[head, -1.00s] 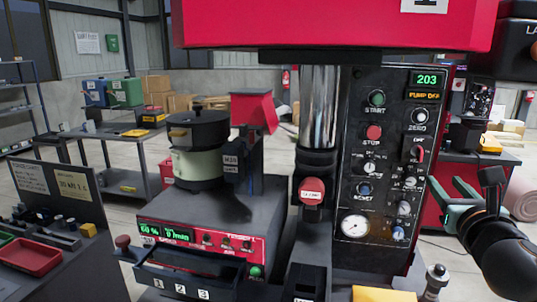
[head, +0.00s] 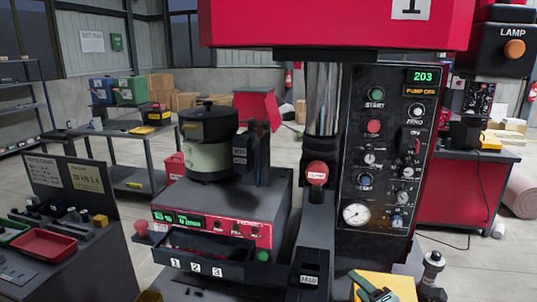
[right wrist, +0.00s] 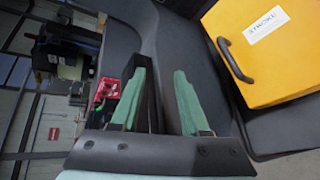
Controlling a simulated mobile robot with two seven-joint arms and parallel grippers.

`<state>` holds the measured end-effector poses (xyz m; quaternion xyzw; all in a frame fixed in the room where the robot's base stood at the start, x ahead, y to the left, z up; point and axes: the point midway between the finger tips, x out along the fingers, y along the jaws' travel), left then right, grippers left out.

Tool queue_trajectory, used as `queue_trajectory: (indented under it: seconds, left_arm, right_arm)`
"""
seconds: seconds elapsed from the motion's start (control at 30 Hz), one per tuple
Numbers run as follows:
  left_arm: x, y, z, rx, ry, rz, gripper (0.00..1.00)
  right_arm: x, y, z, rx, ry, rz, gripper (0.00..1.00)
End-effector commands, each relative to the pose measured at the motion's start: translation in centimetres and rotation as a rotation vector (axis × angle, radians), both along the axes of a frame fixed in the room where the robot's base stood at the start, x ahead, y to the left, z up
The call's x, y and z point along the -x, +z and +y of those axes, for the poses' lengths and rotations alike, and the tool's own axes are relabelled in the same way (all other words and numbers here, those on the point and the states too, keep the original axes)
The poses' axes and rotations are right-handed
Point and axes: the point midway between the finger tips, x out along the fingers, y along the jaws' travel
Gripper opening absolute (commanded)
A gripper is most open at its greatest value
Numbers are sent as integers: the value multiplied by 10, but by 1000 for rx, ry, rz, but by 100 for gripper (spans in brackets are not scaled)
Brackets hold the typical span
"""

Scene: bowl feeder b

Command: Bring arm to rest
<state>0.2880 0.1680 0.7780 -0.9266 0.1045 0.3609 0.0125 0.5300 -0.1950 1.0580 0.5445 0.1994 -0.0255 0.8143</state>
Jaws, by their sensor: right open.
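My right gripper (head: 374,288) shows at the bottom edge of the head view, with green fingers, over the yellow box (head: 402,284) at the foot of the control panel. Most of its arm is out of frame. In the right wrist view the two green fingers of my right gripper (right wrist: 164,78) stand apart with nothing between them. There the yellow box (right wrist: 268,70), with a dark handle and a white label, lies to the right of the fingers. My left gripper is not in view.
The red-topped press with its control panel (head: 385,140) stands in the middle. A bowl feeder (head: 208,140) sits left of it on a grey base, above a dark numbered tray (head: 205,257). A side table with a red tray (head: 43,248) is at the left. Open floor lies behind.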

Motion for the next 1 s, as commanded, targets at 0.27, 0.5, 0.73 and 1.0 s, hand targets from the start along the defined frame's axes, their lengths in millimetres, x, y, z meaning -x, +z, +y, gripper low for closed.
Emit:
queue_trajectory:
  seconds: [0.27,0.5,0.73,1.0]
  left_arm:
    - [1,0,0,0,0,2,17]
    - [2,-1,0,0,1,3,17]
    - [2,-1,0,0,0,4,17]
    - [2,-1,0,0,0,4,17]
  right_arm:
    - [67,-127,34,-710,-240,315,45]
    - [152,-219,37,-1232,-606,527,45]
    - [227,-271,29,-1544,-928,603,45]
    - [245,-281,26,-1613,-1007,608,45]
